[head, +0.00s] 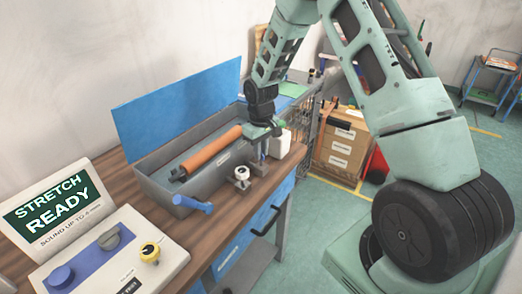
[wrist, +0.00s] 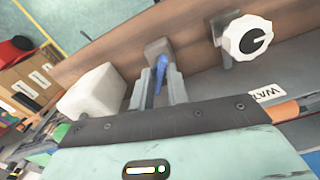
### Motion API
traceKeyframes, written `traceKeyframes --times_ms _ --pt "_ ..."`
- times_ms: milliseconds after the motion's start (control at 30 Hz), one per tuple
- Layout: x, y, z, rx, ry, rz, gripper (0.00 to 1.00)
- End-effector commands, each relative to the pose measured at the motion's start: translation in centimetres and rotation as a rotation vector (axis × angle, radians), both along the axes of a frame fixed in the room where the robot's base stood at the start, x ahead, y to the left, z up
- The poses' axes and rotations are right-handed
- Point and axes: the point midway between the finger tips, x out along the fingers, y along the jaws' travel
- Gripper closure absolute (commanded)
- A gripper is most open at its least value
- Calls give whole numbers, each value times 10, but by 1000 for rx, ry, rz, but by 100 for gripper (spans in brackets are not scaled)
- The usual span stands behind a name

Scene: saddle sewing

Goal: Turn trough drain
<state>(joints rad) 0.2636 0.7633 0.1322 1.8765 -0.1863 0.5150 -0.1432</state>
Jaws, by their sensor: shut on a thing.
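The grey trough (head: 158,182) stands on the wooden bench with its blue lid (head: 180,100) raised and an orange roller (head: 212,152) along it. My gripper (head: 260,155) is at the trough's right end, pointing down. In the wrist view my gripper (wrist: 158,88) is shut on a small blue lever (wrist: 161,72), seen between the two grey fingers. The lever's mount is partly hidden by the fingers. A white dial knob (head: 241,174) sits at the trough's front, left of my gripper; it also shows in the wrist view (wrist: 249,38).
A white block (head: 281,143) stands close beside my gripper on the right. A blue handle (head: 192,203) sticks out at the trough's near left. A panel with a "STRETCH READY" screen (head: 53,207) is at the front left. Cardboard boxes (head: 340,150) stand beyond the bench.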

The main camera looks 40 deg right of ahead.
Motion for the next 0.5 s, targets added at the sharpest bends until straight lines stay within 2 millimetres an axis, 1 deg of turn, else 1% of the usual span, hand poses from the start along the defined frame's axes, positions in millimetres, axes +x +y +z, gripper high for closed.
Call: traceKeyframes --times_ms 467,500 --pt "2 -1 2 -2 -6 14 100" --pt "2 -1 2 -2 -6 13 76"
